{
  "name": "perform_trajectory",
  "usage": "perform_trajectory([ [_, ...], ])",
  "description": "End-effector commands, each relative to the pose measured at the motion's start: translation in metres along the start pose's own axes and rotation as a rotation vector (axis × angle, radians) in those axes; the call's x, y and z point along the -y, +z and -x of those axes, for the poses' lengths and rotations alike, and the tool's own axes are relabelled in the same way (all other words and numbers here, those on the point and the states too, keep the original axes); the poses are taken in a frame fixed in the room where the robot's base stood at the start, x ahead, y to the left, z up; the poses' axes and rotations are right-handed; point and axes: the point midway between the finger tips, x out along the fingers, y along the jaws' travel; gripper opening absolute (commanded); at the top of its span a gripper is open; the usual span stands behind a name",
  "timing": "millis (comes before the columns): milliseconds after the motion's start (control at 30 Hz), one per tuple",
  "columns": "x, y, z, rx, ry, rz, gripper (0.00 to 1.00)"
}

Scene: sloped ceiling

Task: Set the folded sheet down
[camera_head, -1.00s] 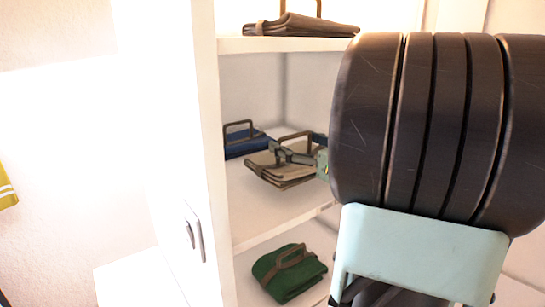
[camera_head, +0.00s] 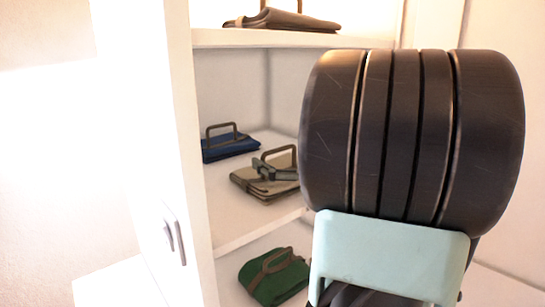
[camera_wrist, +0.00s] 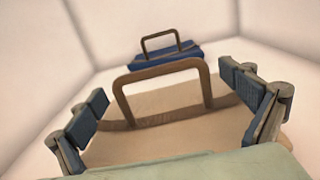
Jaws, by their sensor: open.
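The folded tan sheet (camera_head: 250,182), with a brown strap and upright handle, lies on the middle shelf (camera_head: 235,215) in the head view. In the wrist view the tan sheet (camera_wrist: 190,128) fills the lower middle, with its handle (camera_wrist: 160,72) standing up. My gripper (camera_wrist: 168,108) is open, one finger on each side of the handle and apart from it. In the head view my gripper (camera_head: 272,172) shows small at the handle. My arm hides the sheet's right end there.
A folded blue sheet (camera_head: 228,147) with a handle lies behind and left on the same shelf; it also shows in the wrist view (camera_wrist: 165,58). A brown folded sheet (camera_head: 285,22) is on the shelf above, a green one (camera_head: 275,280) below. The cabinet's side panel (camera_head: 150,130) stands left.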

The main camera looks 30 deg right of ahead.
Motion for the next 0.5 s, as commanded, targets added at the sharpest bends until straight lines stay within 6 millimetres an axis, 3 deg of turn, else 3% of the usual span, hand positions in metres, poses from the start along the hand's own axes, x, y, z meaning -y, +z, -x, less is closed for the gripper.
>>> perform_trajectory([
  [233,0.001,0.003,0.004,0.000,-0.002,0.000,0.97],
  [500,0.002,0.002,0.059,0.003,-0.006,0.001,0.97],
])
